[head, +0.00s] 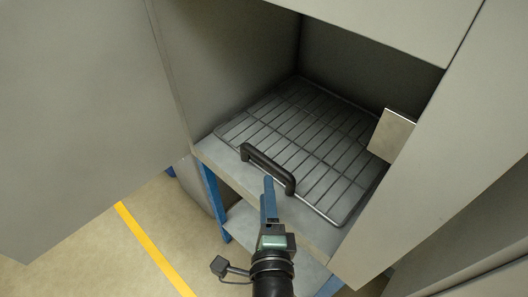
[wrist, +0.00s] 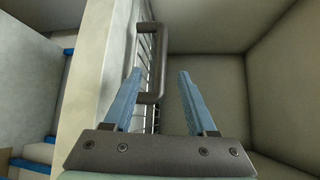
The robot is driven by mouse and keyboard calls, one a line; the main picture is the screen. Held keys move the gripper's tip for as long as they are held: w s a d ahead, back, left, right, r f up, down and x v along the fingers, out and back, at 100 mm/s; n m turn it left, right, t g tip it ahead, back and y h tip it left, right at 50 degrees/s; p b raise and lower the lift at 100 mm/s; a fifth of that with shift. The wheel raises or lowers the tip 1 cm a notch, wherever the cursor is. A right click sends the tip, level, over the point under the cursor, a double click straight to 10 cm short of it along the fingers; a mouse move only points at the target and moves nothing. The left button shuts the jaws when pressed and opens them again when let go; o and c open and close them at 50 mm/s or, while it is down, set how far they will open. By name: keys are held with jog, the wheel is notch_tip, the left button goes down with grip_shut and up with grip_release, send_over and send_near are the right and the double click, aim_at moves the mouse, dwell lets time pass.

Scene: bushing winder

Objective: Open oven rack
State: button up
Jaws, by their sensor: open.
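The oven rack (head: 310,140) is a grey wire grid lying flat inside the open oven, with its front near the opening. Its dark handle (head: 268,170) stands at the rack's front edge. In the wrist view the handle (wrist: 161,60) is a dark loop, and its near end appears between my fingers. My gripper (head: 269,182) has blue fingers and is just in front of the handle, near its right half. In the wrist view my gripper (wrist: 159,75) is open and empty. Whether a finger touches the handle cannot be told.
A large grey door (head: 80,110) stands open at the left. A grey panel (head: 430,150) stands at the right, with a small metal plate (head: 392,134) by the opening. A blue frame (head: 213,200) is under the oven sill. The floor with a yellow line (head: 150,247) is clear at lower left.

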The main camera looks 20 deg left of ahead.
aim_at(265, 165)
jog(key=p+x, duration=0.1)
jog(key=x, duration=0.9)
jog(key=shift+w, duration=0.15)
grip_shut()
dwell(1.1)
